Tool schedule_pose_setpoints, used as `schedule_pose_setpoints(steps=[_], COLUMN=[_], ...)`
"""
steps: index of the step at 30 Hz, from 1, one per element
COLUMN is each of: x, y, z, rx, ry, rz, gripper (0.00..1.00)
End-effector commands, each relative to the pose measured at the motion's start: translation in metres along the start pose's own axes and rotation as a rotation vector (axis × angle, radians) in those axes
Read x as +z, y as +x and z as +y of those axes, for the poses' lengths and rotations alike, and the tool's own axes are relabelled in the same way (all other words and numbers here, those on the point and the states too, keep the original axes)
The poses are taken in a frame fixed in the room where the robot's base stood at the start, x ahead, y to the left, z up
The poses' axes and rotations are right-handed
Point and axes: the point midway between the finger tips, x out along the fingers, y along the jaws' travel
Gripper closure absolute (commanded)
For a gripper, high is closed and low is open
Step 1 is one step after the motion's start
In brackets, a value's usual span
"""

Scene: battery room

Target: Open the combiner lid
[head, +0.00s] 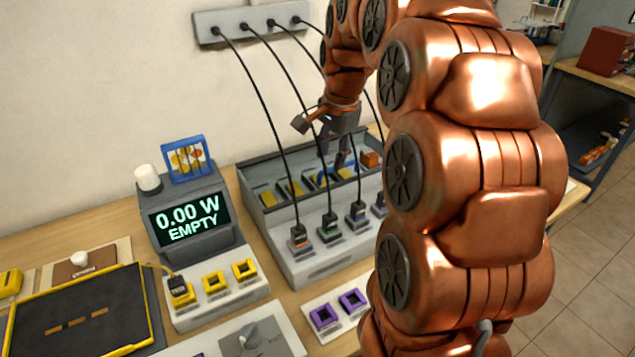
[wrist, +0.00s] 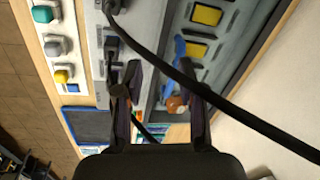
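The combiner appears to be the long grey box (head: 325,262) in the middle of the bench, with black cables plugged along its front step. Behind the plugs is a long recess with yellow pads, a blue piece (head: 322,180) and an orange block (head: 371,159) at its right end. I cannot clearly tell the lid from the recess's dark grey walls. My gripper (head: 334,160) points down at the recess, left of the orange block. In the wrist view its fingers (wrist: 160,78) are apart with nothing clearly held. The blue piece (wrist: 180,52) and a small orange-brown part show between them.
Black cables hang from the wall strip (head: 262,24) down to the box, and one crosses close in front of my gripper (wrist: 190,85). A display (head: 188,220) reading "0.00 W EMPTY" stands left. Purple sockets (head: 338,309) and a yellow-framed dark panel (head: 80,318) lie in front.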

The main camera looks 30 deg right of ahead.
Motion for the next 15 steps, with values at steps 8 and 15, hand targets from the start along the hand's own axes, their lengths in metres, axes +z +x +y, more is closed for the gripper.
schedule_pose_setpoints(steps=[8, 15], x=[0.041, 0.066], y=[0.007, 0.011], z=[0.017, 0.031], rx=[0.031, 0.051], ry=[-0.172, -0.287], rz=[-0.022, -0.038], gripper=[0.61, 0.61])
